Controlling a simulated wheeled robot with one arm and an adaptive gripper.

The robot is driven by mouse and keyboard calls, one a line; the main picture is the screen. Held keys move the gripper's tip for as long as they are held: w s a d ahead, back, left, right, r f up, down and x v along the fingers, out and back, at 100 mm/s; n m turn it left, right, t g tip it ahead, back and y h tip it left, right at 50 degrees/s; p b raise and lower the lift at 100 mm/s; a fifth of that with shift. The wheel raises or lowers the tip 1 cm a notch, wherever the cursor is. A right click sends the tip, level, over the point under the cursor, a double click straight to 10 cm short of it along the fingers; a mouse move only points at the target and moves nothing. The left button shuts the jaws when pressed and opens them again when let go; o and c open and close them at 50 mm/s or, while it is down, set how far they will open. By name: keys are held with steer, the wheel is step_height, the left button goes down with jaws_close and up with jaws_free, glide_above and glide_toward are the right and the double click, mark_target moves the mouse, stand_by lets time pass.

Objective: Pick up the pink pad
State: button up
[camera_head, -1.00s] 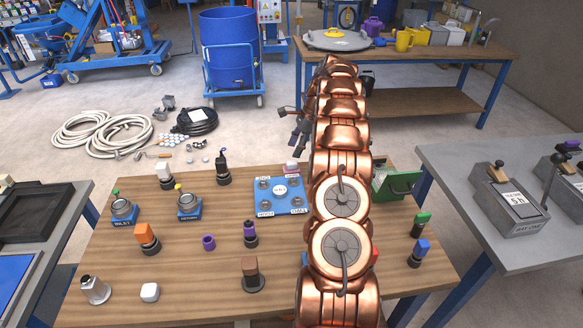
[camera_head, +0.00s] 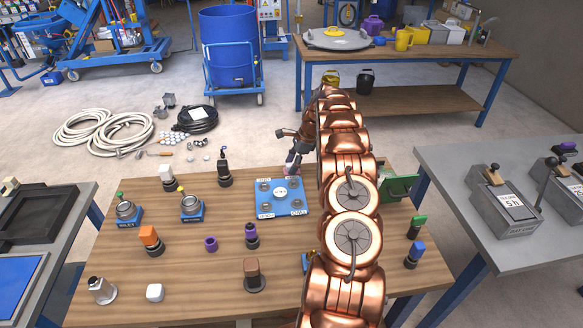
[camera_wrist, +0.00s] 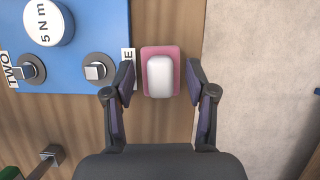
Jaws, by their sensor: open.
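The pink pad (camera_wrist: 176,70) lies on the wooden table by the right edge of the blue plate in the wrist view. A white rounded block sits on top of it and covers its middle. My gripper (camera_wrist: 159,83) is open, with one dark finger on each side of the pad and a gap on both sides. In the head view my gripper (camera_head: 292,162) is over the table's far edge and mostly hides the pad.
The blue plate (camera_head: 267,197) with several round fittings lies beside the pad. The table edge and floor (camera_wrist: 260,70) are close on the right in the wrist view. A green box (camera_head: 398,187) and several small parts stand on the table.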

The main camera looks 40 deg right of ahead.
steer(key=shift+a+f, duration=0.1)
steer(key=shift+f, duration=0.15)
steer(key=shift+c, duration=0.2)
jaws_close()
